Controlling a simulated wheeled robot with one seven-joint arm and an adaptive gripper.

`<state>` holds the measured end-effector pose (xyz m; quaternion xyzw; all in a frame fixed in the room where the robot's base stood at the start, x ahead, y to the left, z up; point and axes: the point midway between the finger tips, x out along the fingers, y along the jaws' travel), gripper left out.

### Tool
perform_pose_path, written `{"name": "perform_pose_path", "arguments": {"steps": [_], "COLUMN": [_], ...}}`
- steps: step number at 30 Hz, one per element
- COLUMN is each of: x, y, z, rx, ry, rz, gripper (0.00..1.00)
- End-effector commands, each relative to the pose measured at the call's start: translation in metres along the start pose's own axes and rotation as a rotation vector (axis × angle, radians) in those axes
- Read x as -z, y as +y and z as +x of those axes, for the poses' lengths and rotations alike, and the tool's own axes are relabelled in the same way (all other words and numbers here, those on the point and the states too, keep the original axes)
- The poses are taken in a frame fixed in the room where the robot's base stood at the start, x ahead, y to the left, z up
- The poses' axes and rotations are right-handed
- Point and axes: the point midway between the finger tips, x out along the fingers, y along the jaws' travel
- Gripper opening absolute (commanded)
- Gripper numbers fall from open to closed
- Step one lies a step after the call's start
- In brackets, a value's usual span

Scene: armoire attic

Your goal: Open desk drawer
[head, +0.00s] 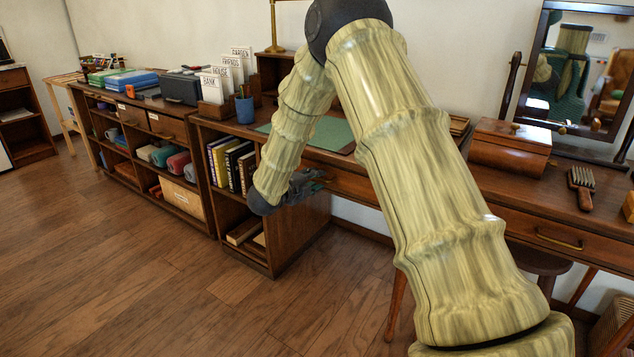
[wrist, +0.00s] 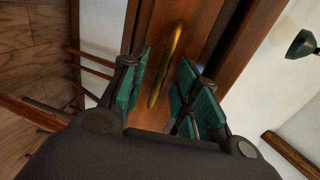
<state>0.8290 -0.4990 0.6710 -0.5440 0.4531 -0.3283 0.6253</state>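The desk (head: 340,158) with a green mat on top stands against the wall, partly hidden behind my arm in the head view. In the wrist view its brown wooden drawer front (wrist: 203,35) shows with a long brass handle (wrist: 165,65). The drawer looks shut. My gripper (wrist: 163,88) is open, with one dark green padded finger on each side of the handle's lower part. I cannot tell if a finger touches the handle. In the head view my gripper (head: 303,187) is small, beside the desk front, and its fingers are hard to make out.
Left of the desk is a low shelf (head: 222,130) with books. A pencil cup (head: 245,108) and upright cards (head: 218,88) stand on top. At right, a dressing table (head: 590,235) holds a wooden box (head: 510,148), a brush (head: 581,187) and a mirror. The floor at left is clear.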

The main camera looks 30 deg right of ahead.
Motion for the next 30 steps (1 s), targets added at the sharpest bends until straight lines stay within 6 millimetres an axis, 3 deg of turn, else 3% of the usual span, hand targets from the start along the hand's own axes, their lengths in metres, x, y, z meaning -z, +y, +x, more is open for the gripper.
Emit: {"name": "perform_pose_path", "arguments": {"steps": [6, 16, 21, 30], "x": [0.000, 0.000, 0.000, 0.000], "y": [0.000, 0.000, 0.000, 0.000], "z": [0.015, 0.018, 0.017, 0.016], "rx": [0.000, 0.000, 0.000, 0.000], "ry": [0.000, 0.000, 0.000, -0.001], "rz": [0.000, 0.000, 0.000, -0.001], "gripper": [0.31, 0.31, 0.00, 0.00]}}
